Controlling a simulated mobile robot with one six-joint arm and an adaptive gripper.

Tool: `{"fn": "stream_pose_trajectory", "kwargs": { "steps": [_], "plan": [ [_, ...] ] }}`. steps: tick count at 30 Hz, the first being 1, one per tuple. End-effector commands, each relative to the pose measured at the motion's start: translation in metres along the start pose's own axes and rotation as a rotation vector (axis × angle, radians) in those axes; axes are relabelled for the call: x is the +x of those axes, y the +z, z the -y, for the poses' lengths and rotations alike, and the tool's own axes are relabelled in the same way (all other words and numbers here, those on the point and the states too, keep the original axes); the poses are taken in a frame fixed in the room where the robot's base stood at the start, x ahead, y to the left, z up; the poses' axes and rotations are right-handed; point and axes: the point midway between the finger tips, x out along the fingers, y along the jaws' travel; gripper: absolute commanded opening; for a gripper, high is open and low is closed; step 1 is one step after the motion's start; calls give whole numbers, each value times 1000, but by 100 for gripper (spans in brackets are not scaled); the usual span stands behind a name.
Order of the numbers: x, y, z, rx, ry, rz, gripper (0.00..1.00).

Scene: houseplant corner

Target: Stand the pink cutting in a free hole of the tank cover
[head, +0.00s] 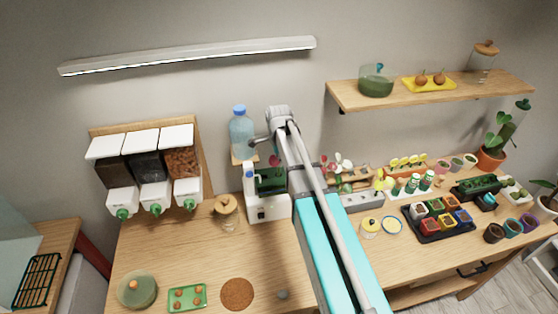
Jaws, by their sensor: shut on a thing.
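A white unit with a dark green tank and cover (272,183) stands on the table just left of my arm. A pinkish-red cutting (275,160) shows above the cover, close under my wrist. My gripper (266,145) is small in view and partly hidden by my arm. It is shut at the top of this cutting, above the tank. I cannot tell whether the stem touches the cover. The cover's holes are too small to make out. More pink and white plants (338,162) stand right of my arm.
A blue-capped water bottle (240,133) stands behind the tank. Three dispensers (150,168) are at the left. A black tray of coloured pots (440,220) is at the right. A wooden shelf (435,89) hangs above. The front left table holds a green tray (187,307) and a cork mat (237,294).

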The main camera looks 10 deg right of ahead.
Motion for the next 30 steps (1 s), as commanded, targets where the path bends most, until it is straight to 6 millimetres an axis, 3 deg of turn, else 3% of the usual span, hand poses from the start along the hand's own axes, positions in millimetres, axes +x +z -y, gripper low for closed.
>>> {"fn": "stream_pose_trajectory", "kwargs": {
  "steps": [1,2,8,16,21,30],
  "plan": [
    [0,0,0,0,0,0,0],
    [0,0,0,0,0,0,24],
    [0,0,0,0,0,0,61],
    [0,0,0,0,0,0,61],
    [0,0,0,0,0,0,89],
    [0,0,0,0,0,0,89]
  ]
}}
